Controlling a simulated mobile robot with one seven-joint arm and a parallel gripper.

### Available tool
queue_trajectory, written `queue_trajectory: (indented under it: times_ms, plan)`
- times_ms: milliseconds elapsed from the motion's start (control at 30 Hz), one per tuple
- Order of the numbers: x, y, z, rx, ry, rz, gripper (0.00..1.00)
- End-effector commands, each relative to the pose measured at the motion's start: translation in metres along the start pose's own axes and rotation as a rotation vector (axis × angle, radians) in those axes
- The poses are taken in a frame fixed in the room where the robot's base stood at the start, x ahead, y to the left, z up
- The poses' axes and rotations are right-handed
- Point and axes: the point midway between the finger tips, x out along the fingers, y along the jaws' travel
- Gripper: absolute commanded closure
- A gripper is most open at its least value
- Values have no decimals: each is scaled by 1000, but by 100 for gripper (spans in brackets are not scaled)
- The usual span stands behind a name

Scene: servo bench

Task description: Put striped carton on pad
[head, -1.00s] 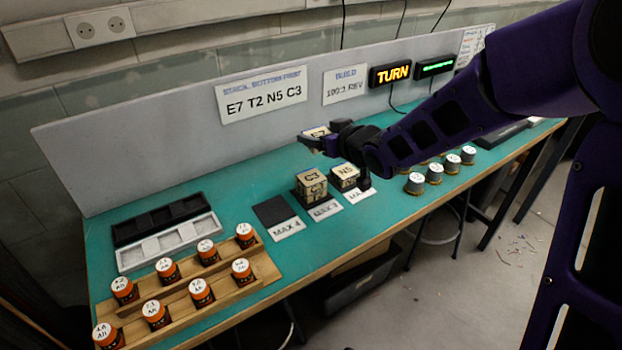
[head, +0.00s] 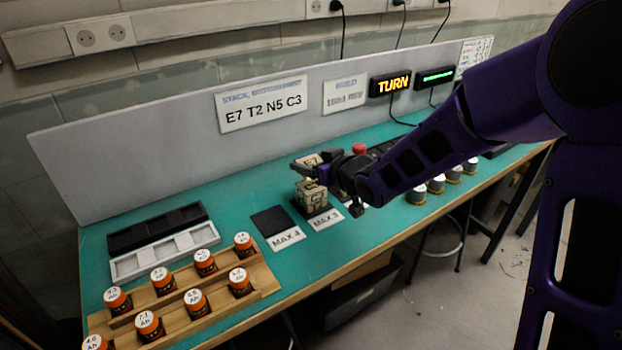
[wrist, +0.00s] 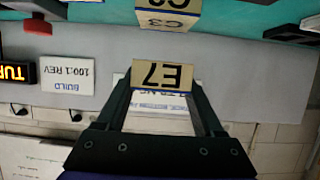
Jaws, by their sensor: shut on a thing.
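My gripper (head: 308,171) is shut on a tan carton marked E7 (wrist: 162,75), with a finger on each side of it in the wrist view. In the head view the E7 carton (head: 311,160) shows just above a carton marked C3 (head: 312,197). The C3 carton stands on a dark pad with a MAX 3 label (head: 326,219) and also shows in the wrist view (wrist: 168,18). To its left is an empty dark pad (head: 271,221) with a MAX 4 label.
A wooden rack (head: 262,272) of orange-and-black cylinders stands at front left, with grey and black trays (head: 118,272) behind it. Several grey cylinders (head: 437,183) stand at right. A red button (head: 359,149) is behind the gripper. A wall panel (head: 170,150) closes the back.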

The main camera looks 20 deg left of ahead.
Motion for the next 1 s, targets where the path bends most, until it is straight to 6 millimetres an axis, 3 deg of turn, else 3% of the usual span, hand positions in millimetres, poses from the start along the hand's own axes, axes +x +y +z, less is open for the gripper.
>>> queue_trajectory:
  times_ms: [200, 600, 633, 800, 1000]
  plan:
    - [14, -1, 32, 1, -1, -1, 87]
    - [16, 0, 38, 0, 0, 0, 87]
    - [15, 0, 37, 0, -1, 0, 29]
    - [15, 0, 36, 0, -1, 0, 1]
    - [15, 0, 36, 0, -1, 0, 1]
